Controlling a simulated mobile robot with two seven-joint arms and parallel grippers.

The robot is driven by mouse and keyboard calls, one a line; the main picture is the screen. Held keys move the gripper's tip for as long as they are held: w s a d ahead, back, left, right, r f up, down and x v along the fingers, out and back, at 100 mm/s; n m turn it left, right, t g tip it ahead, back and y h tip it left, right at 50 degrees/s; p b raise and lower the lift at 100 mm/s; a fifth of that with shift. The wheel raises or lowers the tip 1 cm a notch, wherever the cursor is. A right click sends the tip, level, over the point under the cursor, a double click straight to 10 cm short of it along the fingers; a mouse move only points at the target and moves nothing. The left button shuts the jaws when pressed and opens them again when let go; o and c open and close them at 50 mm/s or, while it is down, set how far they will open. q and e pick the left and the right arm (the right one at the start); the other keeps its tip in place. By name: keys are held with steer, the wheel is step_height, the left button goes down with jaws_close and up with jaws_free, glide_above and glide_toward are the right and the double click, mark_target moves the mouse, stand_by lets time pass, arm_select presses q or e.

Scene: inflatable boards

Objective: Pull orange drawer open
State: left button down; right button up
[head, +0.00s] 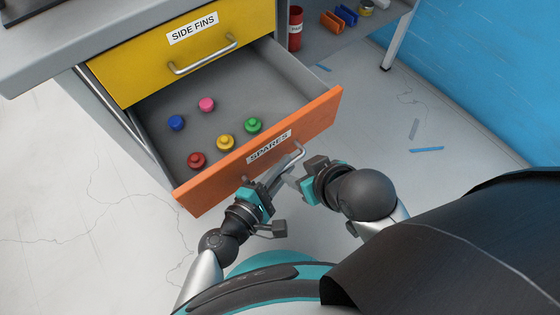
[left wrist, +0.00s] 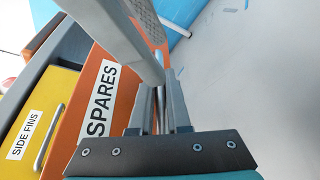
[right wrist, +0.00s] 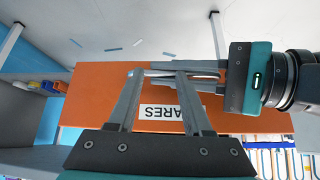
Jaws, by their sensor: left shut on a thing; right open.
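The orange drawer (head: 312,117), labelled SPARES, stands pulled well out below the yellow SIDE FINS drawer (head: 130,75). Its front also shows in the left wrist view (left wrist: 82,110) and the right wrist view (right wrist: 90,95). Inside lie several small knobbed pieces, among them a blue one (head: 176,122), a pink one (head: 206,104) and a red one (head: 196,160). My left gripper (head: 282,172) is shut on the drawer's metal handle (head: 299,152). My right gripper (head: 291,178) is open close beside the handle and the left fingers; its fingers reach toward the drawer front.
A grey worktop (head: 70,50) is above the drawers. A lower shelf at the back right holds a red can (head: 295,28) and orange and blue pieces. A blue wall (head: 480,70) stands at the right. The pale floor has scattered blue strips (head: 426,150).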

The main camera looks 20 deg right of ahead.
arm_select(q)
steer(key=c, duration=0.9)
jaws_free()
arm_select(e)
steer(key=shift+d, duration=0.15)
arm_select(q)
steer(key=shift+v, duration=7.65)
arm_select(e)
steer(key=shift+s+d+r+g+h, duration=0.15)
steer(key=shift+s+d+g+h, duration=0.15)
steer(key=shift+s+d+g, duration=0.2)
